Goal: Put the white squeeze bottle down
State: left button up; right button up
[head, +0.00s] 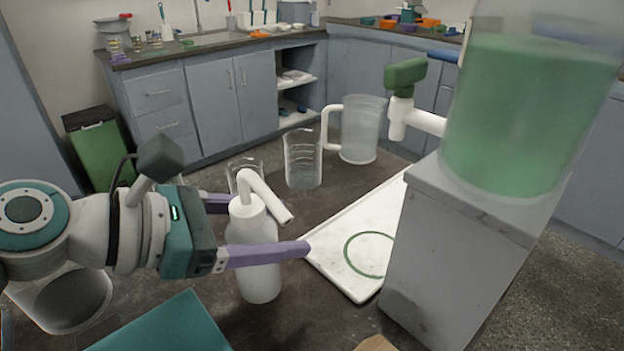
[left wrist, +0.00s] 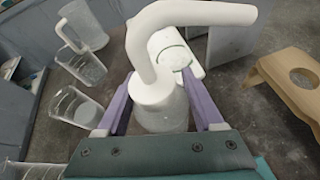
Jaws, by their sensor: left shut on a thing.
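The white squeeze bottle (head: 255,254) has a bent white spout and stands upright in the head view, between the purple fingers of my left gripper (head: 262,228). The fingers are shut on its body. In the left wrist view the bottle's white cap and spout (left wrist: 160,70) rise between the two fingers (left wrist: 160,108). The bottle's base shows over the dark table top (head: 325,318); I cannot tell whether it touches. My right gripper does not show.
A white tray (head: 335,252) with a green ring lies to the right, beside a grey stand (head: 455,250) bearing a tank of green liquid (head: 535,110). A cardboard holder (left wrist: 290,75) stands right in the wrist view.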

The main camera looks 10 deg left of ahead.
pick_arm(q)
jog(key=shift+f, duration=0.75)
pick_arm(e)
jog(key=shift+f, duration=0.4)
pick_arm(q)
jog(key=o, duration=0.8)
jog(key=shift+c, duration=0.2)
jog(key=shift+r, duration=0.1)
jog(key=shift+s+a+r, duration=0.15)
jog(key=shift+s+a, duration=0.05)
jog(key=p+v, duration=0.2)
jog(key=v, duration=0.9)
jog(key=shift+s+a, duration=0.1)
jog(key=shift+s, duration=0.05)
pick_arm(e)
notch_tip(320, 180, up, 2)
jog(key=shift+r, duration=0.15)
